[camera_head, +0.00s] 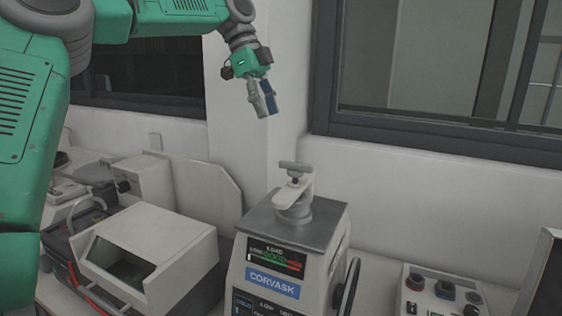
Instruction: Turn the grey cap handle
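The mounting press (260,232) stands on the bench at the lower middle, with a lit screen and a blue CORVASK label on its front. On its grey top sits a round cap with a light arm, and the grey cap handle (295,166) is a short crossbar at its upper end. My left gripper (267,113) hangs in the air above and to the left of the handle, pointing down and apart from it. Its two fingers show close together, and I cannot tell whether they are shut. Nothing shows between them. My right gripper is not in view.
A beige open-fronted box (150,248) stands left of the press, with other equipment behind it. A control box with knobs (440,291) is at the lower right, and a dark-edged panel (546,275) is at the right edge. The wall and windows rise behind the bench.

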